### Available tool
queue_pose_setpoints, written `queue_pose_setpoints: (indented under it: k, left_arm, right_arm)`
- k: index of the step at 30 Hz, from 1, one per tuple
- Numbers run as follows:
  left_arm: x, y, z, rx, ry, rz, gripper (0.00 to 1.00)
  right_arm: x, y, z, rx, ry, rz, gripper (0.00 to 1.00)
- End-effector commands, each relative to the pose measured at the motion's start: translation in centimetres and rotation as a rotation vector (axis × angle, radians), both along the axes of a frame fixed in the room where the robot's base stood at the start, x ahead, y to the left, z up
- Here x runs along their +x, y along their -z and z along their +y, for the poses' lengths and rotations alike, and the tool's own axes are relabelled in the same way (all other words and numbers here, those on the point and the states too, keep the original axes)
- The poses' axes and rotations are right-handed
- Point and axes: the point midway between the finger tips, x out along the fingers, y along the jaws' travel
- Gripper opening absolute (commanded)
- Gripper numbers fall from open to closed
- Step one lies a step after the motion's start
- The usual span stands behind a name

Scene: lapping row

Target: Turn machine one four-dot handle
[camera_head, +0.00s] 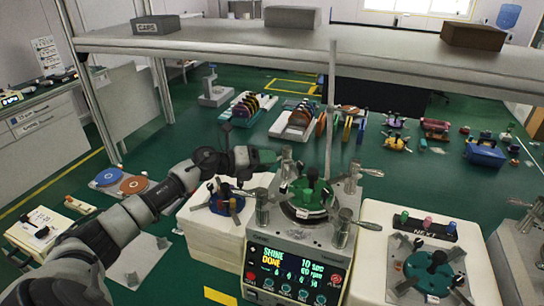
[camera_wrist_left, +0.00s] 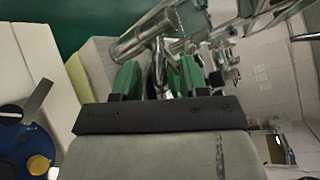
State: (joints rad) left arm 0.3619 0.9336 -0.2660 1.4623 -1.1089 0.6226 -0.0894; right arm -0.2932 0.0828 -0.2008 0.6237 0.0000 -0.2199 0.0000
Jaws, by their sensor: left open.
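The lapping machine (camera_head: 298,262) stands at centre front, its display reading SHINE DONE. Metal posts with lever handles surround its green-topped plate (camera_head: 308,200): front left (camera_head: 262,208), front right (camera_head: 343,228), back right (camera_head: 354,178) and back left (camera_head: 287,166). I cannot make out dot marks on them. My left gripper (camera_head: 268,157) reaches in from the left, beside the back left post. In the left wrist view its green fingers (camera_wrist_left: 158,80) are apart, with a shiny metal handle part (camera_wrist_left: 159,62) between or just beyond them; contact is unclear. My right gripper is not in view.
A white stand (camera_head: 210,232) with a blue fixture (camera_head: 222,197) is left of the machine. A white stand (camera_head: 372,285) with a teal fixture (camera_head: 430,274) is right. A long shelf (camera_head: 250,45) crosses above, with a thin upright pole (camera_head: 330,110) behind the machine.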

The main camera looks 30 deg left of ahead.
Motion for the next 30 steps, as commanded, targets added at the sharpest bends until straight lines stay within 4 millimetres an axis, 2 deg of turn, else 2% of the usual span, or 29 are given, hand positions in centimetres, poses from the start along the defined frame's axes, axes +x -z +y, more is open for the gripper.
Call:
queue_pose_setpoints:
  k: [6,15,24,30]
  left_arm:
    - [1.5,0.4,-1.1,-0.001,0.000,0.001,0.43]
    - [1.6,0.5,-1.2,0.001,0.000,0.001,0.43]
    - [1.6,0.5,-1.2,0.001,-0.001,0.001,0.00]
    - [1.6,0.5,-1.2,0.000,-0.001,0.001,0.00]
  right_arm:
    - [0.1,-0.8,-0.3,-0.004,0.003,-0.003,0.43]
    - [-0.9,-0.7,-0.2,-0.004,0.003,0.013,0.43]
    - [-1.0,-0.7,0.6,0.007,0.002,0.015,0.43]
    - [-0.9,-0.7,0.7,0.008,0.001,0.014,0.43]
